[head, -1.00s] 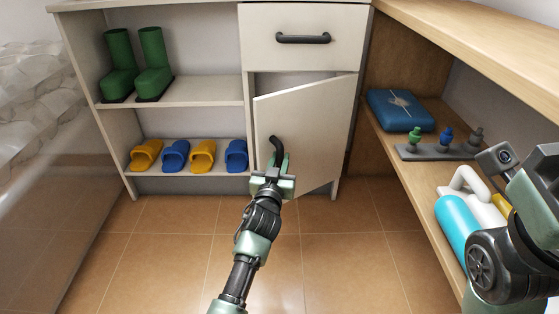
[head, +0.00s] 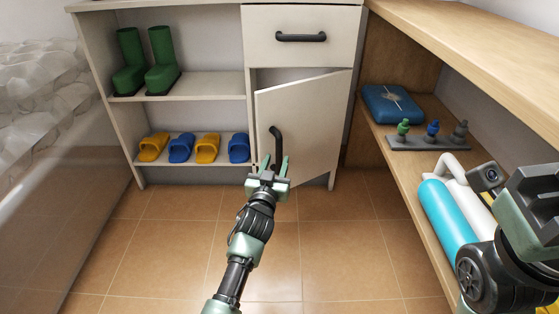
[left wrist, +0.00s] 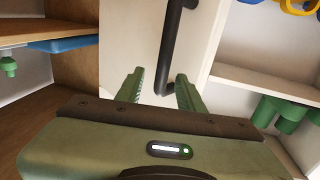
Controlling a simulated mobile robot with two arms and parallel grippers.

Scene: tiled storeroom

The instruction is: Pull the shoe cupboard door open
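The shoe cupboard door (head: 300,125) is a pale panel below a drawer. It stands ajar, its left edge swung out and a dark gap above it. Its dark bar handle (head: 277,145) is near that left edge and also shows in the left wrist view (left wrist: 174,45). My left gripper (head: 274,165) is open at the handle's lower end. In the left wrist view its two green fingers (left wrist: 160,88) are spread, with the handle's lower end between or just beyond them; contact cannot be told. My right arm shows at the right edge; its fingers cannot be made out.
Green boots (head: 162,62) and several slippers (head: 207,148) are on the open shelves at left. The tiled floor (head: 330,240) before the door is clear.

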